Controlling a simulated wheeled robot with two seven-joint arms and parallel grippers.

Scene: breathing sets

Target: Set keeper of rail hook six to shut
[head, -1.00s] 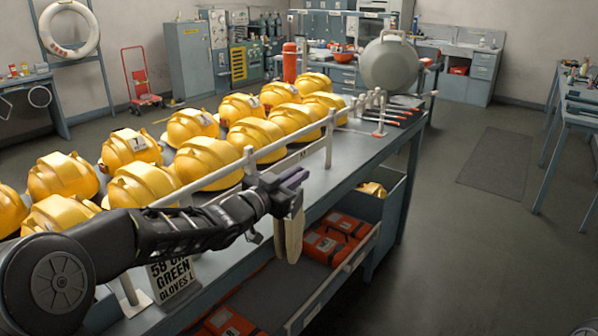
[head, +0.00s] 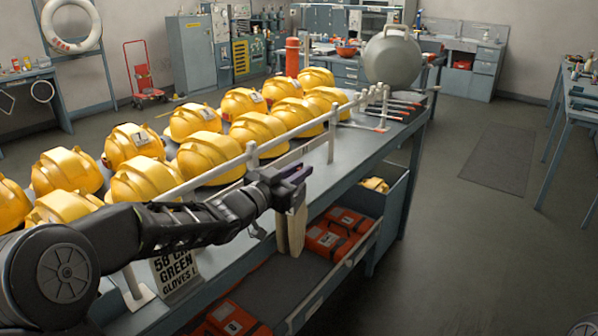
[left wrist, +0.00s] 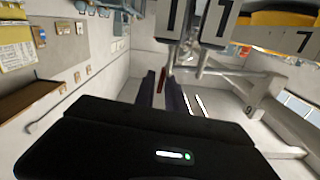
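The pale rail (head: 292,134) runs along the table edge in front of the yellow helmets, with posts and hooks on it. My left gripper (head: 296,171) is at the rail's front side, with beige hanging straps or gloves (head: 291,232) just below it. In the left wrist view its two dark fingers (left wrist: 163,92) stand apart, with a small reddish thing (left wrist: 162,83) showing in the gap; I cannot tell whether they touch it. White tags marked 1 (left wrist: 216,20) hang above the fingers. I cannot make out hook six or its keeper's position. My right gripper is not in view.
Yellow helmets (head: 140,178) fill the table behind the rail. A sign about green gloves (head: 175,272) stands at the table's front. Orange cases (head: 330,240) lie on the shelf below. A grey round-bodied object (head: 392,62) stands at the far end.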

